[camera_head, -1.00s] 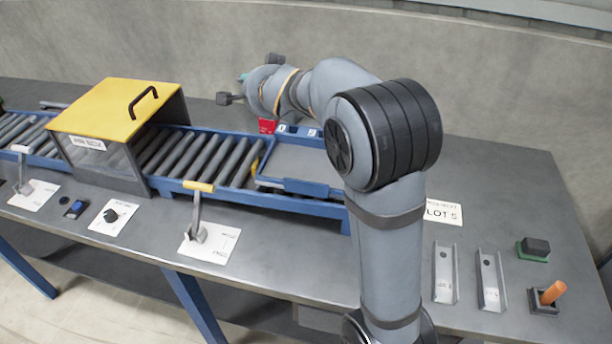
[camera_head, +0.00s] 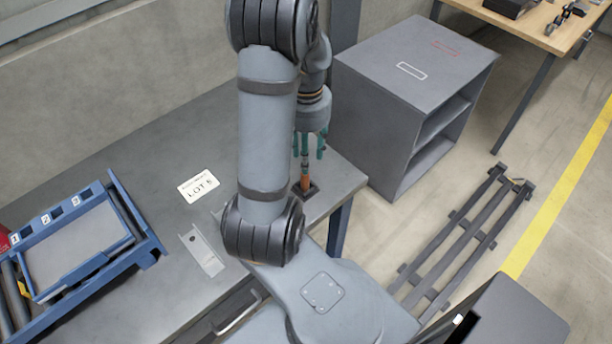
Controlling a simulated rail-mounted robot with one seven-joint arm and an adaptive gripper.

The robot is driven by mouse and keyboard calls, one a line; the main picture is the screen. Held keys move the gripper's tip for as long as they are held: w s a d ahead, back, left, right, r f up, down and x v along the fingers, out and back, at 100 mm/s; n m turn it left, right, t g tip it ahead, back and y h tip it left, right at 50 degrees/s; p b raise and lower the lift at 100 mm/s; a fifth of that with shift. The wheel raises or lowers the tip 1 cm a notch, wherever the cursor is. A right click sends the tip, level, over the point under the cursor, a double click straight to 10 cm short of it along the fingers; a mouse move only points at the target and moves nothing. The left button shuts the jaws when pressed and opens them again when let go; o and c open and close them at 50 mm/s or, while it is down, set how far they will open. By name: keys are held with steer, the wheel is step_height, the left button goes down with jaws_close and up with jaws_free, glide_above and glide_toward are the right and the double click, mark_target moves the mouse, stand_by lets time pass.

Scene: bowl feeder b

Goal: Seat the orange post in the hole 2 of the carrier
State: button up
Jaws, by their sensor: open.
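The orange post (camera_head: 305,183) stands in a small dark holder (camera_head: 313,190) near the table's right edge. My gripper (camera_head: 308,150), with teal fingers, is open and hangs pointing down just above the post. A slim dark grey piece shows between the fingers, directly above the orange part; I cannot tell what it belongs to. My arm hides part of the area left of the post. The carrier (camera_head: 128,243) is at the left, a blue frame around a grey plate. Its back strip has dark square holes beside number labels, including hole 2 (camera_head: 57,213).
A grey metal channel (camera_head: 210,262) lies on the table near its front. A LOT 5 card (camera_head: 198,186) lies between carrier and arm. A grey open-shelf cabinet (camera_head: 400,90) stands beyond the table's right end. The table behind the card is clear.

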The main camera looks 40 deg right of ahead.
mark_target(305, 181)
steer(key=f, duration=0.6)
steer(key=f+p, duration=0.1)
steer(key=f, duration=0.2)
steer(key=shift+w, duration=0.25)
steer(key=shift+c, duration=1)
steer(key=c, duration=0.7)
jaws_close()
